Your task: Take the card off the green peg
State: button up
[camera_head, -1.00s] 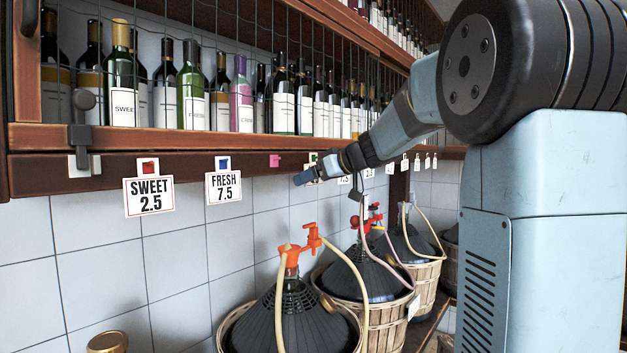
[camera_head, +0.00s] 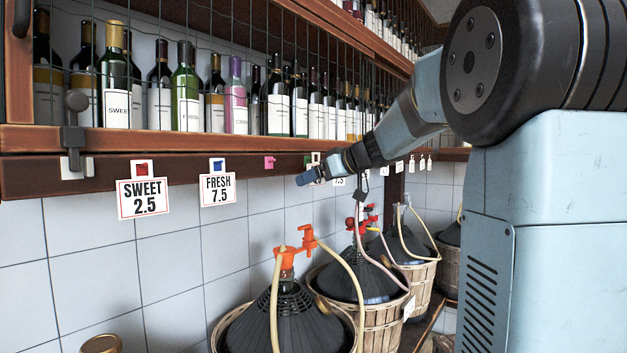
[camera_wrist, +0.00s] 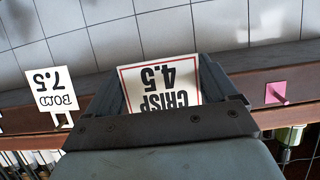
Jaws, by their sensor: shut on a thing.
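The card (camera_wrist: 160,82), reading "CRISP 4.5", shows upside down in the wrist view between the two fingers of my gripper (camera_wrist: 163,68). My gripper is shut on it. In the head view my gripper (camera_head: 309,177) is just below the front board of the shelf, beside the green peg (camera_head: 307,160), of which only a small part shows. The card is not clearly visible in the head view. In the wrist view the green peg is hidden behind my gripper, so I cannot tell whether the card still hangs on it.
A pink peg (camera_head: 269,162) is bare to the left. Cards "SWEET 2.5" (camera_head: 143,197) and "FRESH 7.5" (camera_head: 217,189) hang further left. A "BOLD 7.5" card (camera_wrist: 52,92) hangs close to my gripper. Wine bottles stand behind wire above; demijohns in baskets (camera_head: 378,325) stand below.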

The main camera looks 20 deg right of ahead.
jog(key=shift+s+d, duration=0.25)
jog(key=shift+s, duration=0.05)
jog(key=f+v, duration=0.1)
jog(key=v, duration=0.5)
jog(key=shift+s+d, duration=0.35)
jog(key=shift+s, duration=0.1)
dwell(1.4)
jog(key=shift+f, duration=0.1)
